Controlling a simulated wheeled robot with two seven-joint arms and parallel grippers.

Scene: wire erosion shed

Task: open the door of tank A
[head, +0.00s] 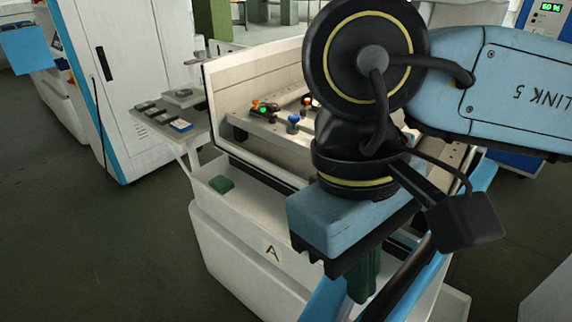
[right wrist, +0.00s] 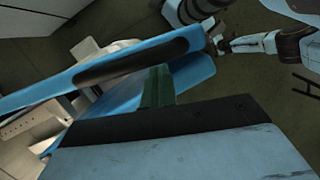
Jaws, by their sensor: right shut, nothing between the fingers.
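Tank A is a white tank (head: 235,245) in the middle of the head view, marked with a letter A label (head: 272,250). Its door (head: 328,298) has a blue frame and a long dark handle; it stands out from the tank at the lower right. In the right wrist view the door (right wrist: 45,97) crosses the picture with its black handle strip (right wrist: 130,62). My right gripper (head: 364,282) has green fingers, shut and empty, beside the door frame; the fingertips (right wrist: 158,72) overlap the door in the right wrist view. I cannot tell whether they touch it. My left gripper is not seen.
Inside the tank are fixtures with small lights and a blue knob (head: 293,121). A white cabinet (head: 135,75) and a side shelf (head: 172,118) stand to the left. The floor (head: 90,250) at front left is clear.

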